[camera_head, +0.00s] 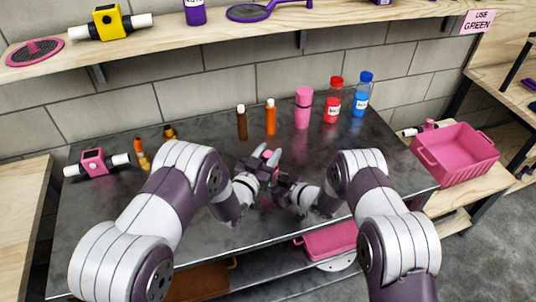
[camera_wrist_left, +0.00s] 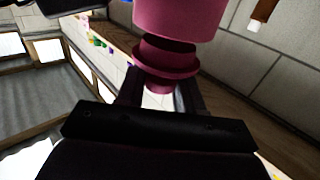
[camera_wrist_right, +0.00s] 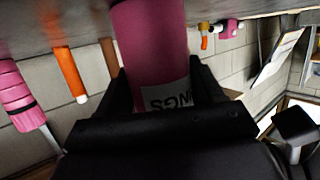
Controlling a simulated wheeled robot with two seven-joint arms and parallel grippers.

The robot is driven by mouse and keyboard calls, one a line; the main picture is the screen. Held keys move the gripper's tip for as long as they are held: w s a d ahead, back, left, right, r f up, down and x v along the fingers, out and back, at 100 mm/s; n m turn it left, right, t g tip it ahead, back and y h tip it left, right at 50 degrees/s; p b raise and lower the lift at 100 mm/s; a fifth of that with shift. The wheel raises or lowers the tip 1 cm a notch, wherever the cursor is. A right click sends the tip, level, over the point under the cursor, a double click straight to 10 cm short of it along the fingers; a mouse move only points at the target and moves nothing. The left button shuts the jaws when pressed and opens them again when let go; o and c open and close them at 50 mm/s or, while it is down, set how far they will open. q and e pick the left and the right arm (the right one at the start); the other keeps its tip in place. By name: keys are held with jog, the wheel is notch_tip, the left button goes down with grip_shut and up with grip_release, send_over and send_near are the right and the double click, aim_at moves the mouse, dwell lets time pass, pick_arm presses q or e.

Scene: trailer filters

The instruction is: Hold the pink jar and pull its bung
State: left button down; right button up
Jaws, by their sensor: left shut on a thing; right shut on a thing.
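The pink jar (camera_wrist_right: 150,42) has a white label, partly covered, ending in "NGS". My right gripper (camera_wrist_right: 163,85) is shut around its body. The pink bung (camera_wrist_left: 165,62) has a wide flange and a narrower knob. My left gripper (camera_wrist_left: 160,92) is shut on the knob. A dark band shows between the flange and the jar body, which also shows in the left wrist view (camera_wrist_left: 182,15); I cannot tell whether it is an open gap or a dark neck. In the head view both grippers meet above the table's middle and hide most of the jar.
Along the back of the dark table (camera_head: 215,150) stand a brown bottle (camera_head: 241,122), an orange bottle (camera_head: 271,117), a pink bottle (camera_head: 303,108), a red-capped bottle (camera_head: 334,100) and a blue-capped bottle (camera_head: 362,95). A pink housing (camera_head: 95,162) lies left. A pink crate (camera_head: 457,155) stands right.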

aim_at(268, 153)
pick_arm(q)
notch_tip(268, 153, up, 4)
jog(key=shift+r, duration=0.1)
pick_arm(e)
jog(key=o, duration=1.6)
pick_arm(q)
jog(key=shift+f+b, duration=0.45)
jog(key=shift+f, duration=0.1)
pick_arm(e)
jog(key=v, duration=1.2)
